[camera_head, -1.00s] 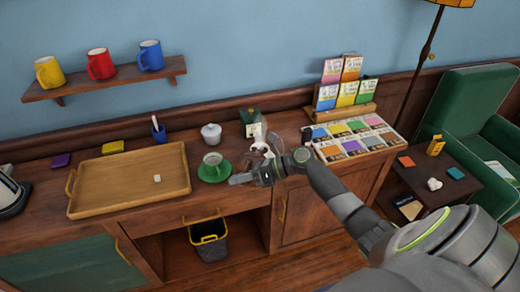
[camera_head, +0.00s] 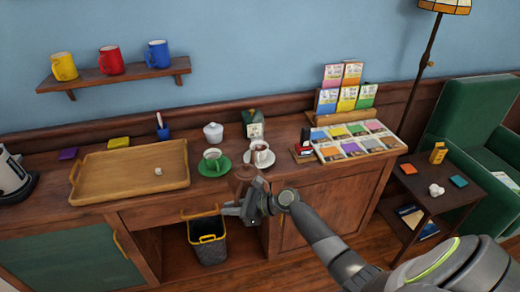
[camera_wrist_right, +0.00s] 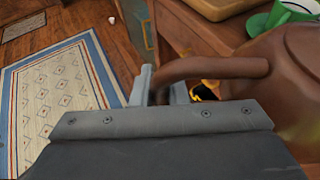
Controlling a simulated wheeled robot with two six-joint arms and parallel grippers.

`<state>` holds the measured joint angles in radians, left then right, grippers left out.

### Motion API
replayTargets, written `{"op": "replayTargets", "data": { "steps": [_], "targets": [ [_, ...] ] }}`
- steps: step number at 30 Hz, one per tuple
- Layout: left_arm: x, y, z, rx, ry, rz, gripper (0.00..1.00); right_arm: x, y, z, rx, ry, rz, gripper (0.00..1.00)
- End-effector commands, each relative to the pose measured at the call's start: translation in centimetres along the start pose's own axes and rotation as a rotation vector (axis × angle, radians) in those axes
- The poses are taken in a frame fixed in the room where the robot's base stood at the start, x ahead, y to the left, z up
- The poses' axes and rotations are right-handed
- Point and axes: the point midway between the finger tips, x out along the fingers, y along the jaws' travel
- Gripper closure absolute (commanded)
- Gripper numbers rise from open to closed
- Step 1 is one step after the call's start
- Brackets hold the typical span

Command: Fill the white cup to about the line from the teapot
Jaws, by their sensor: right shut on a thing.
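The brown teapot (camera_wrist_right: 290,85) fills the right side of the right wrist view. My right gripper (camera_head: 232,208) is shut on its handle (camera_wrist_right: 215,68), in front of the counter edge. In the head view the teapot is hard to make out against the brown wood. I cannot make out a fill line. My left gripper is not in view.
A wooden tray (camera_head: 100,190) lies left of the cups. A lidded white pot (camera_head: 213,131) and a green box (camera_head: 252,124) stand behind them. A rack of colourful packets (camera_head: 352,142) is to the right. A dark bin (camera_head: 208,252) sits below.

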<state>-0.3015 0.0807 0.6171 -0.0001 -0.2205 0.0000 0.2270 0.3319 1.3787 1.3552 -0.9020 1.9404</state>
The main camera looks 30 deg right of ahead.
Motion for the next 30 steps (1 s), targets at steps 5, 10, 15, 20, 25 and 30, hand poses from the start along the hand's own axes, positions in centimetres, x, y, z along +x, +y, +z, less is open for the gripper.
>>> {"op": "replayTargets", "data": {
  "steps": [5,10,15,20,25,30],
  "targets": [
    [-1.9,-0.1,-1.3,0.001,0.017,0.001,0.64,-0.7,-0.1,1.9,-0.003,-0.004,0.0,1.0],
    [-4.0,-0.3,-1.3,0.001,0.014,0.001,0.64,-1.4,-0.1,3.5,-0.002,-0.004,0.0,1.0],
    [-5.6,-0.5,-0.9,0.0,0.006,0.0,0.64,-1.9,-0.1,4.8,-0.001,-0.003,0.0,1.0],
    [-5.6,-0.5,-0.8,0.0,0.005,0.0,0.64,-1.9,-0.1,4.8,-0.001,-0.003,0.0,1.0],
    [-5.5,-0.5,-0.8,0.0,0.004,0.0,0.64,-1.9,-0.1,4.7,-0.002,-0.003,0.0,1.0],
    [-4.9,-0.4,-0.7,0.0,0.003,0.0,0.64,-3.0,0.0,5.2,-0.008,-0.009,-0.002,1.0]
  ]
}}
